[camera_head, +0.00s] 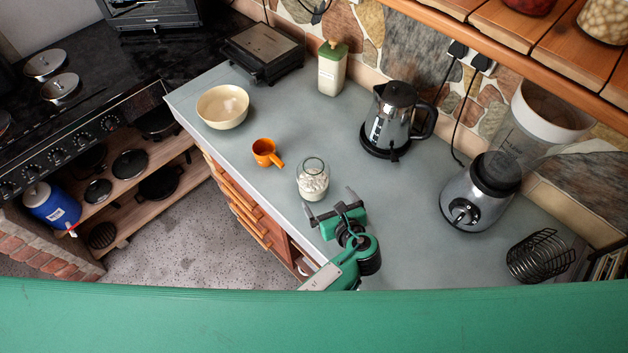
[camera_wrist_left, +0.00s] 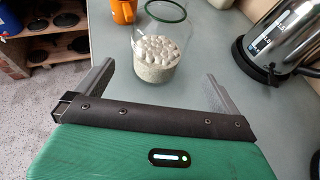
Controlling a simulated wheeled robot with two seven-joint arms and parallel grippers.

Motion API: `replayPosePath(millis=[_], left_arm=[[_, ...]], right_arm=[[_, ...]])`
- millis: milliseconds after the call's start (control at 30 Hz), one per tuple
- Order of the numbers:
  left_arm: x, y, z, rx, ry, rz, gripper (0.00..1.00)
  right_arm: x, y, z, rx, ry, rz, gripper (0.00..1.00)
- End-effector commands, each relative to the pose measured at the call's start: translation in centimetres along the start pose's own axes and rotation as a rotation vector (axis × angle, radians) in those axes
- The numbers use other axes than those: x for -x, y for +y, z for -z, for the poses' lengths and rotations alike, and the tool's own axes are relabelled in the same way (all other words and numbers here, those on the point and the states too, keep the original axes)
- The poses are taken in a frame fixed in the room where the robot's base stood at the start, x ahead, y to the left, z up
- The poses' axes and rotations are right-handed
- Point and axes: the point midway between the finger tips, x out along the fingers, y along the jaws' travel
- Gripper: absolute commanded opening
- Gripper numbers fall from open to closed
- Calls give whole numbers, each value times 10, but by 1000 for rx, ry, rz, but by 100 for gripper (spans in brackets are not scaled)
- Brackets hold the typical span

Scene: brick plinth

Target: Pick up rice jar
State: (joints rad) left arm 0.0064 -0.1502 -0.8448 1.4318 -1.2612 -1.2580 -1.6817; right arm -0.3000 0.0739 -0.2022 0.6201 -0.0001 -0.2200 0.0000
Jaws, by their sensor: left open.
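The rice jar (camera_head: 312,181) is a clear glass jar with white grains in its lower part and a green rim. It stands upright on the grey counter in the head view, and also shows in the left wrist view (camera_wrist_left: 158,62). My left gripper (camera_head: 328,201) is open and empty on the near side of the jar. In the left wrist view its two fingers (camera_wrist_left: 155,85) point toward the jar, spread wider than it. The jar appears just beyond the fingertips, not clasped. My right gripper is not in view.
An orange cup (camera_head: 265,152) and a cream bowl (camera_head: 222,107) stand to the left of the jar. A kettle (camera_head: 392,118) stands behind right, a blender base (camera_head: 482,192) and wire rack (camera_head: 540,256) farther right. A green-lidded container (camera_head: 332,70) is at the back. Grey counter (camera_head: 400,220) is clear right of the gripper.

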Motion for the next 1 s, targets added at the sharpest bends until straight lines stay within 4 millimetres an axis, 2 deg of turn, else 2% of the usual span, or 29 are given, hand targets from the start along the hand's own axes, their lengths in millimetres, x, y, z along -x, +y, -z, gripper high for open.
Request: replayPosePath(millis=[33,133,467,800,1000], left_arm=[[-12,0,3,0,-3,-1,100],[-25,0,5,1,0,0,100],[-40,1,2,3,2,0,100],[-77,4,1,3,0,1,100],[-87,4,-2,2,2,1,100]], right_arm=[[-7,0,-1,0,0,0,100],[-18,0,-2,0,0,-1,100],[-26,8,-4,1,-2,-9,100],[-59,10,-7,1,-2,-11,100],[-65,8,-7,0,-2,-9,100]])
